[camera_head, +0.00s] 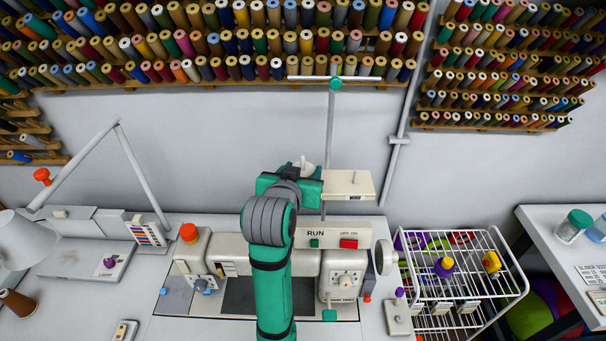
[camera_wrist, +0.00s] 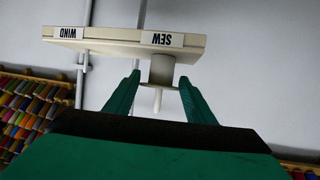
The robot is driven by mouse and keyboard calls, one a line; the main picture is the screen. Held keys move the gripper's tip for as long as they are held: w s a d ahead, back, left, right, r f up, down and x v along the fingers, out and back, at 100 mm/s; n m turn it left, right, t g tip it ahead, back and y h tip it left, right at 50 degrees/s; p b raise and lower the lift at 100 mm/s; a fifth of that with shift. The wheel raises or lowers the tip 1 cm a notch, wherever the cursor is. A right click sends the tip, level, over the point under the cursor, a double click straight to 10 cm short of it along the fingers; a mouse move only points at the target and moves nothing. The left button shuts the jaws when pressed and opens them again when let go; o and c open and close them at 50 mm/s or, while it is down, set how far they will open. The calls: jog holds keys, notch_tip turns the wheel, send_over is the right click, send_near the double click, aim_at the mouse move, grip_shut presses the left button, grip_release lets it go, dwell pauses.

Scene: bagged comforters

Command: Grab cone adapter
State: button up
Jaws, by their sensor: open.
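A pale grey cylinder, which looks like the cone adapter (camera_wrist: 162,69), sits on a thin peg at the SEW end of a cream stand (camera_wrist: 110,35). The wrist view shows this upside down, with the peg tip beyond the cylinder. My gripper (camera_wrist: 160,77) is open, its two green fingers on either side of the cylinder with visible gaps. In the head view, my gripper (camera_head: 298,180) is at the left end of the cream stand (camera_head: 340,190). The white top of the adapter (camera_head: 303,166) shows just behind it; the rest is hidden by my gripper.
A bare thin peg (camera_head: 354,178) stands on the stand's right half. Below is a sewing machine (camera_head: 345,270) with RUN and OFF/ON switches. A thin upright pole (camera_head: 330,130) rises behind. A wire cart (camera_head: 460,280) is at right. Thread racks (camera_head: 210,45) line the wall.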

jog(key=shift+w+d+f, duration=0.1)
jog(key=shift+w+f, duration=0.05)
jog(key=shift+w, duration=0.2)
jog(key=shift+c, duration=0.6)
jog(key=c, duration=0.5)
jog(key=shift+c, duration=0.2)
